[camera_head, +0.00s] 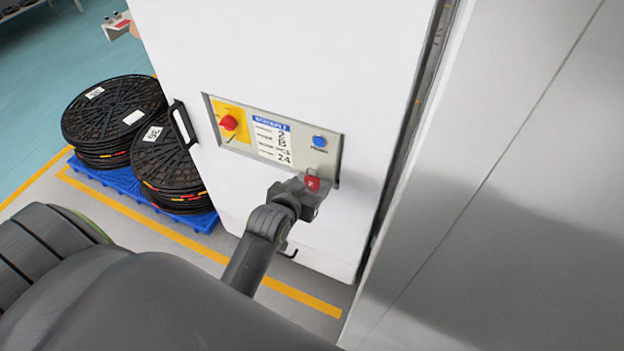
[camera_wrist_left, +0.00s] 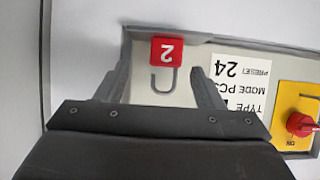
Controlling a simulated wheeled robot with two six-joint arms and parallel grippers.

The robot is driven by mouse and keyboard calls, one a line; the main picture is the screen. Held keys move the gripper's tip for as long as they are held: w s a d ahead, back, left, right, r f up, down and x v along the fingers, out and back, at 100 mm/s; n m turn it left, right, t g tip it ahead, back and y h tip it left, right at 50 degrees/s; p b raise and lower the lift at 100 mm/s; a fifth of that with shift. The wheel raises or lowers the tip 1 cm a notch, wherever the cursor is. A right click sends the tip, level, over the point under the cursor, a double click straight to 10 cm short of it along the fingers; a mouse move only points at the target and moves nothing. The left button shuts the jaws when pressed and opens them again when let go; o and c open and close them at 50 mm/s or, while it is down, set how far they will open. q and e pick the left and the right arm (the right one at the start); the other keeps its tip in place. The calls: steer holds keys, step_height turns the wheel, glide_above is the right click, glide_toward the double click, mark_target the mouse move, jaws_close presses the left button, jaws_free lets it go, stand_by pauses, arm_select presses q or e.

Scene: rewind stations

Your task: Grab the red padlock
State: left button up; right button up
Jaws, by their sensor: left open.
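The red padlock (camera_head: 312,183) shows at the lower right corner of the control panel (camera_head: 331,152) on the white cabinet. In the left wrist view the padlock (camera_wrist_left: 166,50) has a red body marked 2 and a grey shackle, and appears upside down. My left gripper (camera_head: 305,185) is at the padlock. In the left wrist view its two fingers (camera_wrist_left: 160,80) stand apart, one on each side of the shackle, with visible gaps and the red body just beyond the tips. Whether the padlock hangs on something is not clear. My right gripper is not in view.
The panel carries a red knob on a yellow plate (camera_head: 230,122), a white label and a blue button (camera_head: 319,141). A black handle (camera_head: 182,124) sticks out at the cabinet's left. Black reels (camera_head: 113,110) stand on a blue pallet (camera_head: 117,180). A grey wall (camera_head: 520,150) is at right.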

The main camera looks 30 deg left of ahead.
mark_target(311, 181)
arm_select(q)
steer(key=shift+a+p+x, duration=0.2)
steer(key=shift+x, duration=1.15)
steer(key=shift+a+p+x, duration=0.2)
steer(key=shift+x, duration=1.15)
steer(key=shift+c, duration=0.4)
steer(key=c, duration=1)
